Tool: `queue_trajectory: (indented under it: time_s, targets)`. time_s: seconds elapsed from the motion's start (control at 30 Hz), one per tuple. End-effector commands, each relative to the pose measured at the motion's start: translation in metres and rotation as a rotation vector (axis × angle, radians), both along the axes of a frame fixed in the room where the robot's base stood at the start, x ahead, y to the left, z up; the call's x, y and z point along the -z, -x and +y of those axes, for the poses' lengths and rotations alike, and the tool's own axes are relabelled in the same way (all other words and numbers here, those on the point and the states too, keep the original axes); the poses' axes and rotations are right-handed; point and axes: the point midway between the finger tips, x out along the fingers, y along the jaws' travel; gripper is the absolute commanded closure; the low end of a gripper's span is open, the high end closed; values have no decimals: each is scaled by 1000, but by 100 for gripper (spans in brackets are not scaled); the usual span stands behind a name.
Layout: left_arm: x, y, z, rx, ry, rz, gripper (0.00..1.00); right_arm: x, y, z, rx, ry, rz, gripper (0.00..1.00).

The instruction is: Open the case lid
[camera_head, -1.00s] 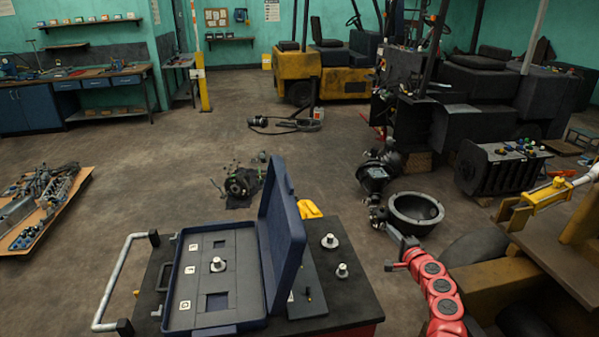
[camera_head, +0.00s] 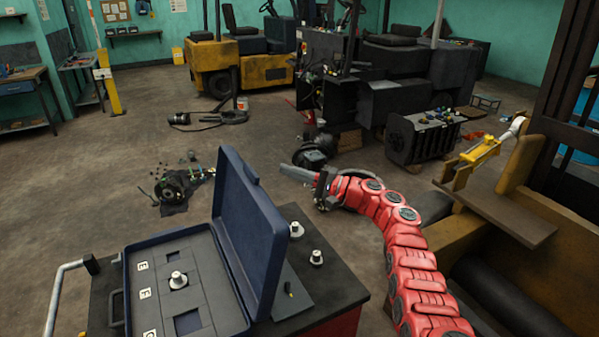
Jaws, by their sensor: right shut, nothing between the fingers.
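The dark blue case (camera_head: 115,300) lies on a black-topped cart. Its lid (camera_head: 250,225) stands open, tilted slightly back from upright along the case's right side. The grey inside holds a metal knob (camera_head: 178,280), square recesses and small white letter labels. My red right arm reaches in from the lower right. Its gripper (camera_head: 292,171) is shut and empty, to the right of the lid's far upper corner and apart from it in the picture. My left gripper is out of view.
Two metal knobs (camera_head: 316,257) stand on the cart top (camera_head: 340,288) right of the lid. A cart handle (camera_head: 65,290) is at left. A dark part (camera_head: 180,188) lies on the floor behind. A yellow forklift piece (camera_head: 490,155) is at right. Open floor lies beyond the cart.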

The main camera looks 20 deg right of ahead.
Motion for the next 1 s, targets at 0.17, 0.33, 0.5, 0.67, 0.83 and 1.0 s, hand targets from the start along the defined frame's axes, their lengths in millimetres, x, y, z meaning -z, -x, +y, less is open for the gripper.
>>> queue_trajectory:
  time_s: [0.17, 0.33, 0.5, 0.67, 0.83, 1.0]
  targets:
    - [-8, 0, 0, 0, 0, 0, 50, -7, -21, 23, -2, 1, 2, 100]
    - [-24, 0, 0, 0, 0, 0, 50, -14, -27, 40, 2, 0, 0, 100]
    - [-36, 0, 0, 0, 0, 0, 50, -16, -26, 57, 2, -1, 2, 100]
    - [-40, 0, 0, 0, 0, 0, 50, -16, -26, 65, 4, 1, 1, 100]
    - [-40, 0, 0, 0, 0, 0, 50, -15, -26, 67, 4, 1, 1, 100]
    - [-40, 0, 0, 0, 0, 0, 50, -15, -26, 67, 3, 1, 1, 100]
